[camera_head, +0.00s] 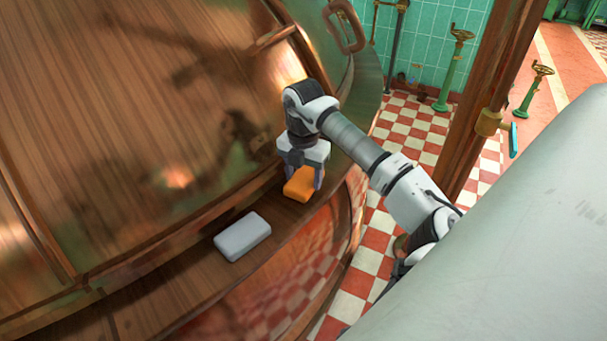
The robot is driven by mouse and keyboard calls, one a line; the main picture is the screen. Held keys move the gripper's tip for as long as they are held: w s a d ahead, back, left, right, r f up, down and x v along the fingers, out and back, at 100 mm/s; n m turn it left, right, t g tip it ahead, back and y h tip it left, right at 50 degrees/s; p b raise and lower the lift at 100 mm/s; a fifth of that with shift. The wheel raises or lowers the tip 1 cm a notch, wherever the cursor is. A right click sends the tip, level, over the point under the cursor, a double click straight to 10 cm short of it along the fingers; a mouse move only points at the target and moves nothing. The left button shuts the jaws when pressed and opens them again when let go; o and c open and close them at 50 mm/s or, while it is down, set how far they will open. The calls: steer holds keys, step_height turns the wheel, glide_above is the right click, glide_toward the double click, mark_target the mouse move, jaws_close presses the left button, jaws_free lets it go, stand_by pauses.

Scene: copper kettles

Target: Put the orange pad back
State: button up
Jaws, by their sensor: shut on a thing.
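The orange pad (299,186) is a small block on the copper ledge, at or just above its surface; I cannot tell whether it touches. My gripper (301,184) points down over it, with a finger on each side, and is shut on the pad. The fingers and palm hide part of the pad's far end. A grey-white pad (242,237) lies on the same ledge, nearer and to the left, apart from the orange pad.
The ledge (180,268) curves along the big copper kettle (130,110), whose wall rises on the left. The ledge's right edge drops to a red-and-white checkered floor (375,262). A copper post (497,95) and a pale surface (520,230) stand right.

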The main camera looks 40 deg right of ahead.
mark_target(304, 179)
steer(key=shift+f, duration=0.25)
steer(key=o, duration=0.9)
step_height(304, 179, up, 12)
steer(key=shift+r+b, duration=0.1)
steer(key=shift+b, duration=0.3)
steer(key=shift+s, duration=0.1)
